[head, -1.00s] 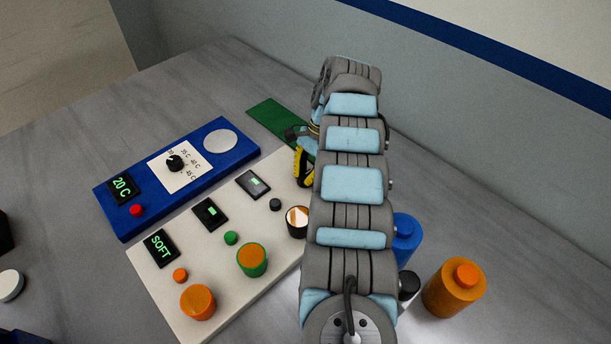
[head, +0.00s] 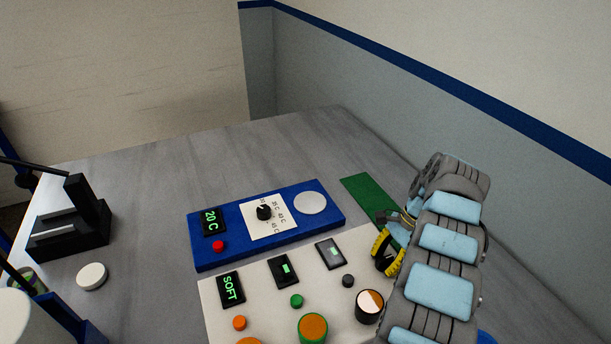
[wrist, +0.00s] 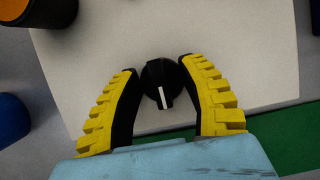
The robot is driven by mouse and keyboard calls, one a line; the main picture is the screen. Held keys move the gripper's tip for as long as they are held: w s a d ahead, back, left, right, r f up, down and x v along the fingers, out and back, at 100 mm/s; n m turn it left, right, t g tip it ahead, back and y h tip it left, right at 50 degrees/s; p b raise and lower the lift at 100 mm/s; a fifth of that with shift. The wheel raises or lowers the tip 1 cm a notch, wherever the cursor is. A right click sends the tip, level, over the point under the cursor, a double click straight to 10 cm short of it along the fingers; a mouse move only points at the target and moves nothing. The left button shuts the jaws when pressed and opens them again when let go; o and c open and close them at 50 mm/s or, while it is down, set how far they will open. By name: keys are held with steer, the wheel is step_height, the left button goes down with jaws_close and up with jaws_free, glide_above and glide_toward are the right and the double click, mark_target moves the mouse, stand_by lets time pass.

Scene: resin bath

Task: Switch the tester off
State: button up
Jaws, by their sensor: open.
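A black knob (wrist: 160,84) with a white pointer line sits on the white panel (wrist: 215,30) in the wrist view, its line pointing down the picture. My gripper (wrist: 158,70) is open, with one yellow-backed finger on each side of the knob. The right finger is very close to it; I cannot tell whether they touch. In the head view my gripper (head: 385,252) is at the right end of the white panel (head: 215,310), where it hides this knob. Nothing in view is labelled as the tester, so I cannot tell for sure which unit it is.
A blue unit (head: 330,215) with a "20 C" display (head: 211,221) and dial (head: 264,212) lies behind the panel. A green mat (head: 365,193) is beside my gripper. A black stand (head: 75,230) and white disc (head: 92,276) are at left. The back of the table is clear.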

steer(key=shift+r+m+p, duration=0.35)
steer(key=shift+m+p, duration=0.25)
steer(key=shift+p, duration=1.75)
steer(key=m+t+p, duration=0.1)
steer(key=m+p, duration=0.1)
steer(key=p, duration=0.6)
steer(key=shift+m, duration=0.3)
